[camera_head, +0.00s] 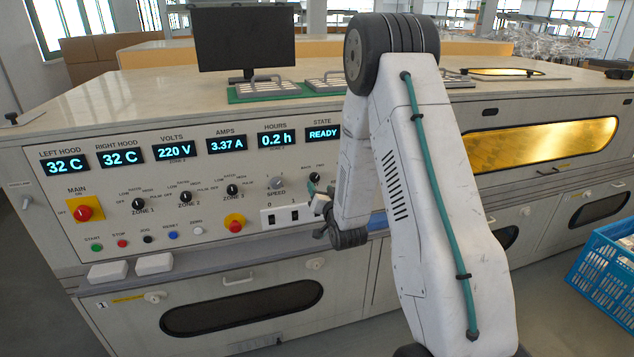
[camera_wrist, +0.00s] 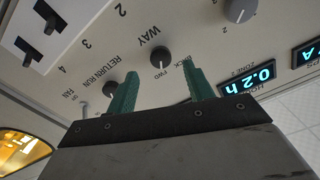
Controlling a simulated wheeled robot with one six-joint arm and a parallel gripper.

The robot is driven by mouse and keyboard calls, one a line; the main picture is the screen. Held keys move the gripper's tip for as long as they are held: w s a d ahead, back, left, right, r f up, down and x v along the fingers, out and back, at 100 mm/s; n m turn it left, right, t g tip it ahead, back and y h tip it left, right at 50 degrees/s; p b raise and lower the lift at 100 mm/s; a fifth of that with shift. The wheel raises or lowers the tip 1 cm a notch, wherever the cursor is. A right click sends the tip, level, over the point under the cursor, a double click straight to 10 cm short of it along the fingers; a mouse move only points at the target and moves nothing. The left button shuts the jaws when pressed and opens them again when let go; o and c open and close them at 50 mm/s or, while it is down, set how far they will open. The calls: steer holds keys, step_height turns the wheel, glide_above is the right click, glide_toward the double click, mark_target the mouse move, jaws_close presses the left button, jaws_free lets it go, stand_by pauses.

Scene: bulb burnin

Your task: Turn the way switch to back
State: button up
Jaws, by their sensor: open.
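The way switch (camera_wrist: 160,57) is a small dark round knob on the pale panel, with WAY printed beside it. FWD and BACK labels sit near it. The direction of its pointer is too small to tell. My gripper (camera_wrist: 158,70) is open, its two green fingers on either side of the knob in the wrist view. Whether the fingers touch it cannot be told. In the head view the way switch (camera_head: 314,177) shows just above my gripper (camera_head: 317,212), which is partly hidden by my arm.
The return run knob (camera_wrist: 110,89) is close beside one finger. Displays (camera_head: 323,133) line the panel above. A blue crate (camera_head: 600,277) stands on the floor at right.

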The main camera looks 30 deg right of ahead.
mark_target(316, 179)
steer(key=shift+x, duration=2.75)
steer(key=c, duration=1)
